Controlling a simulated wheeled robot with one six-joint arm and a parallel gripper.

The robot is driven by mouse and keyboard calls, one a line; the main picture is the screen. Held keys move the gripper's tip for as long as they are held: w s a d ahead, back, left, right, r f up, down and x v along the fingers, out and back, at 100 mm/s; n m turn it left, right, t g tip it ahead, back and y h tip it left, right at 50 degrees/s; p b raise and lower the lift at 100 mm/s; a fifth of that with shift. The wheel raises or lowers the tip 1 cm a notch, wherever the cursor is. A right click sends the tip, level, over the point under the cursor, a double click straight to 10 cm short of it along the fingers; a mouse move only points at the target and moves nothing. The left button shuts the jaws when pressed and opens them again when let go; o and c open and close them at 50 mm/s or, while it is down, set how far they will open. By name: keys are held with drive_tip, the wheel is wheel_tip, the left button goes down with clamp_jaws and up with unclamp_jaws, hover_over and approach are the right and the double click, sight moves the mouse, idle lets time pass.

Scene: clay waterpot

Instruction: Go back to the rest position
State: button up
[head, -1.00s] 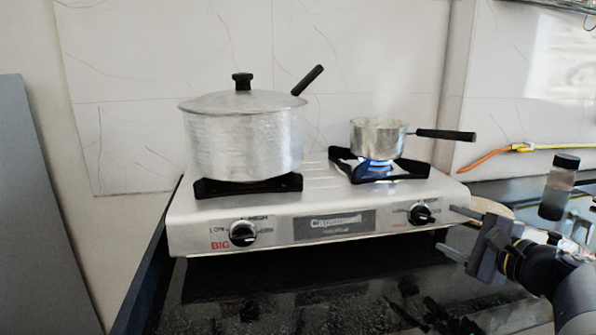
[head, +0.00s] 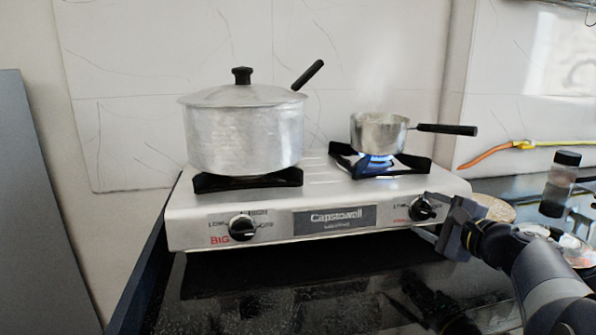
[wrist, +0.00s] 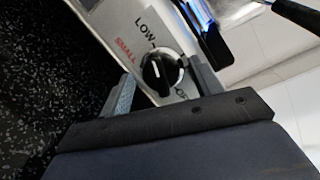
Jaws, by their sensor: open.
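My gripper (head: 428,216) is at the right front of the silver two-burner stove (head: 280,233), at the right-hand knob (head: 421,208). In the wrist view my gripper (wrist: 163,92) is open, with one finger on each side of the black knob (wrist: 161,73). I cannot tell whether either finger touches it. A blue flame (head: 376,161) burns under the small saucepan (head: 377,133) on the right burner. The left knob (head: 242,227) is clear of my gripper.
A large lidded pot (head: 243,135) stands on the left burner. The saucepan's black handle sticks out to the right above my arm. The black counter in front is mostly clear.

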drive_tip(key=m+p, duration=0.1)
drive_tip(key=m, duration=0.1)
drive_tip(key=shift+s+r+m+p, duration=0.2)
drive_tip(key=shift+r+m+p, duration=0.1)
drive_tip(key=shift+p, duration=0.1)
drive_tip(key=m+p, duration=0.2)
drive_tip(key=m+t+h+p, duration=0.1)
drive_tip(key=m+p, duration=0.1)
drive_tip(key=m, duration=0.1)
drive_tip(key=shift+f+t, duration=0.1)
drive_tip(key=shift+t, duration=0.2)
drive_tip(key=m+h+p, duration=0.1)
drive_tip(key=m+p, duration=0.2)
drive_tip(key=m, duration=0.1)
drive_tip(key=m+h+p, duration=0.1)
drive_tip(key=m+p, duration=0.3)
drive_tip(key=shift+s+a+f+t+p, duration=0.1)
drive_tip(key=shift+a+t+p, duration=0.1)
drive_tip(key=shift+t+p, duration=0.15)
drive_tip(key=shift+s+d+f+b, duration=0.15)
drive_tip(key=shift+s+d, duration=0.1)
drive_tip(key=shift+s, duration=0.75)
drive_tip(key=shift+s+d+f+b, duration=0.1)
drive_tip(key=shift+s+d+b, duration=0.1)
drive_tip(key=shift+s, duration=0.75)
